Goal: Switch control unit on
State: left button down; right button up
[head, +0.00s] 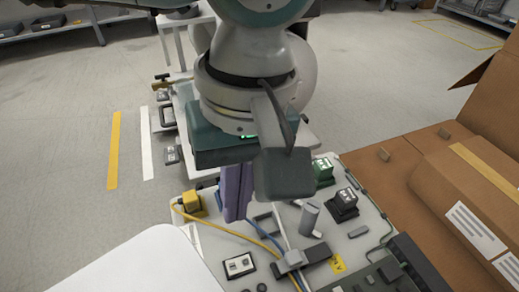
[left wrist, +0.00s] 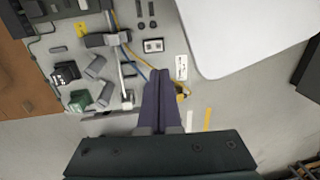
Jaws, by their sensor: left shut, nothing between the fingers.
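The pale equipment panel (head: 205,240) lies below my left arm and also fills the upper left of the left wrist view (left wrist: 75,50). My left gripper (head: 235,217) has long purple fingers pointing down over the panel. In the left wrist view its fingers (left wrist: 162,75) are together and empty, apart from the plate. Part of the panel is hidden behind the arm. My right gripper is not in view.
A yellow connector (head: 190,203) with a yellow cable, a green block (head: 323,172), a black block (head: 343,205) and a grey cylinder (head: 309,218) stand on the panel.

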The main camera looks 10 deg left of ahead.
aim_at(230, 266)
pick_arm(q)
jog(key=f+b, duration=0.2)
jog(key=f, duration=0.2)
jog(key=f+b, duration=0.3)
jog(key=f, duration=0.2)
jog(key=s+a+f+b, duration=0.1)
jog(key=f+b, duration=0.1)
jog(key=f, duration=0.2)
jog(key=shift+a+f+b, duration=0.1)
jog(key=shift+f+b, duration=0.05)
jog(key=shift+b, duration=0.2)
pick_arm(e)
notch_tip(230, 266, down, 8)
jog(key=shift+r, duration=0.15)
pick_arm(q)
jog(key=shift+f, duration=0.35)
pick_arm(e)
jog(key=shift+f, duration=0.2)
pick_arm(q)
jog(key=shift+a+f+b, duration=0.2)
jog(key=shift+f+b, duration=0.1)
jog(key=shift+b, duration=0.05)
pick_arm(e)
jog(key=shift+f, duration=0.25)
